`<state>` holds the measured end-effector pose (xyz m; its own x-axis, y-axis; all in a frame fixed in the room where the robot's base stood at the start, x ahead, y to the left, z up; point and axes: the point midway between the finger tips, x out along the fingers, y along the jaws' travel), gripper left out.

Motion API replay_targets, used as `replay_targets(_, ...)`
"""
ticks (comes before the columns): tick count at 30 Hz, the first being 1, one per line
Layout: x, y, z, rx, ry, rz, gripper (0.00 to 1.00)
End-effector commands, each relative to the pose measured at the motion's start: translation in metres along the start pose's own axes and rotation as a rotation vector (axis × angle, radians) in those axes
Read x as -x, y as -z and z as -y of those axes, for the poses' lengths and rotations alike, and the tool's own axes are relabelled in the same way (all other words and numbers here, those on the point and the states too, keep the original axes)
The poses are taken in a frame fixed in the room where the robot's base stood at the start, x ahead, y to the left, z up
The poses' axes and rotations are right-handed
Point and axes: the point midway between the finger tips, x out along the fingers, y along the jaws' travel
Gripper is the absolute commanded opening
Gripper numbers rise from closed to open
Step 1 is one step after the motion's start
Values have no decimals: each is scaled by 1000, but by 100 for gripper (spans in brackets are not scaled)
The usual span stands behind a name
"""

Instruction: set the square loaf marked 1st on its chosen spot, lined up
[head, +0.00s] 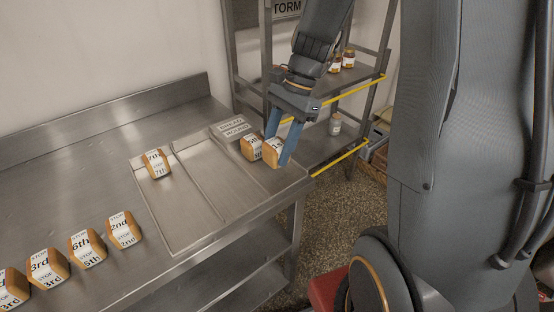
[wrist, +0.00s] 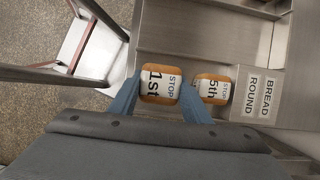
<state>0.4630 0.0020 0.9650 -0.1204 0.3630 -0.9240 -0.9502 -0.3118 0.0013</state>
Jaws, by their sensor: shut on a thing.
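The square loaf marked 1st (head: 271,154) is between the blue fingers of my gripper (head: 277,150), at the right end of the steel bench. In the wrist view the loaf (wrist: 160,84) sits squarely between both fingers, its printed band facing the camera. A second banded loaf (head: 251,147) stands close beside it on the far side; in the wrist view its mark (wrist: 212,89) seems to read 5th. The two loaves look roughly in line, with a narrow gap. I cannot tell whether the held loaf touches the surface under it.
A BREAD ROUND label (head: 234,127) lies behind the loaf pair. Shallow steel lanes (head: 205,180) to the left are mostly bare; a loaf marked 7th (head: 156,163) stands in the leftmost. Several banded loaves, one marked 2nd (head: 123,230), line the bench's left. A shelf rack (head: 345,75) stands behind.

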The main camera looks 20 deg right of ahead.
Motion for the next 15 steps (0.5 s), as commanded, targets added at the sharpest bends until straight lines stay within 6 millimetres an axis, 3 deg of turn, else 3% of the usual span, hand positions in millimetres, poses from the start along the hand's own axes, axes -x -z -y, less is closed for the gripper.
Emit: replay_targets(15,-42,19,0,-3,2,0,21)
